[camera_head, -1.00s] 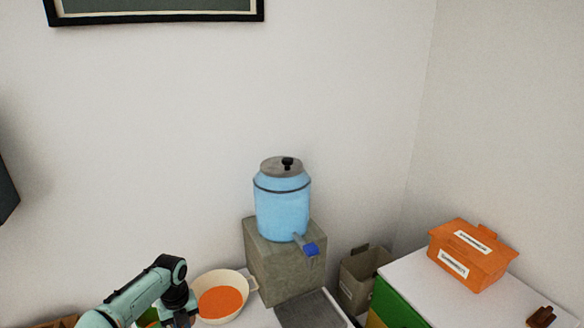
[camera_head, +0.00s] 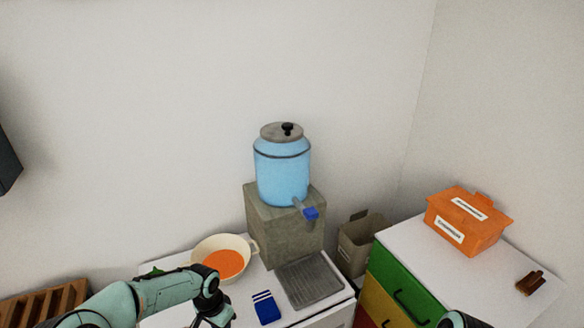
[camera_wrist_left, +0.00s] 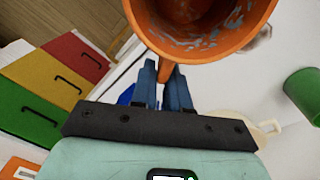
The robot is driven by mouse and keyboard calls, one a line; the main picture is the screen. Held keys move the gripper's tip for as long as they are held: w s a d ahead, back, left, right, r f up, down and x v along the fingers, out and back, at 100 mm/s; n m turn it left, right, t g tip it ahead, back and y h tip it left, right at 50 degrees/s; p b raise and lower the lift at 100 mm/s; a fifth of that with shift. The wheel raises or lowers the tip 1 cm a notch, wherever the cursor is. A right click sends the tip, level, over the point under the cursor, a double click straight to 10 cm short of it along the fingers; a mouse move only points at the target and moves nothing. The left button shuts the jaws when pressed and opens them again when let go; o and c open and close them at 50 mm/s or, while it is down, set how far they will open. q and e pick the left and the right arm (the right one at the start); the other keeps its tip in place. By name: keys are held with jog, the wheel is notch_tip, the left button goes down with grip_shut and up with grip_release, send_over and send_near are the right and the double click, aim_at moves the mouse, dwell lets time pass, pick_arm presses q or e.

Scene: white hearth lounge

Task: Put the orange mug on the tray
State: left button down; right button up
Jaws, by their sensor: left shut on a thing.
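The orange mug (camera_wrist_left: 205,52) fills the top of the left wrist view, its open mouth facing the camera. My left gripper (camera_wrist_left: 166,72) is shut on its handle, with one blue-grey finger on each side. In the head view my left gripper (camera_head: 214,312) is low over the white counter, in front of the cream bowl, and the mug cannot be made out there. A grey ridged tray (camera_head: 310,283) lies on the counter before the dispenser's stand, to the right of my left gripper. My right gripper is not in view.
A blue dispenser (camera_head: 282,172) with a tap stands on a stone block (camera_head: 285,235). A cream bowl (camera_head: 204,250) of orange contents and a blue striped packet (camera_head: 266,308) are near my gripper. A green cup (camera_wrist_left: 303,94) shows in the wrist view. Coloured drawers (camera_head: 400,290) stand right.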

pick_arm(q)
jog(key=s+n, duration=0.1)
jog(key=n, duration=0.1)
jog(key=d+n, duration=0.1)
jog(key=n, duration=0.1)
jog(key=s+f+n, duration=0.1)
jog(key=shift+s+d+n, duration=0.25)
jog(key=shift+s+n, duration=0.1)
jog(key=shift+n, duration=0.05)
jog(key=shift+d, duration=0.1)
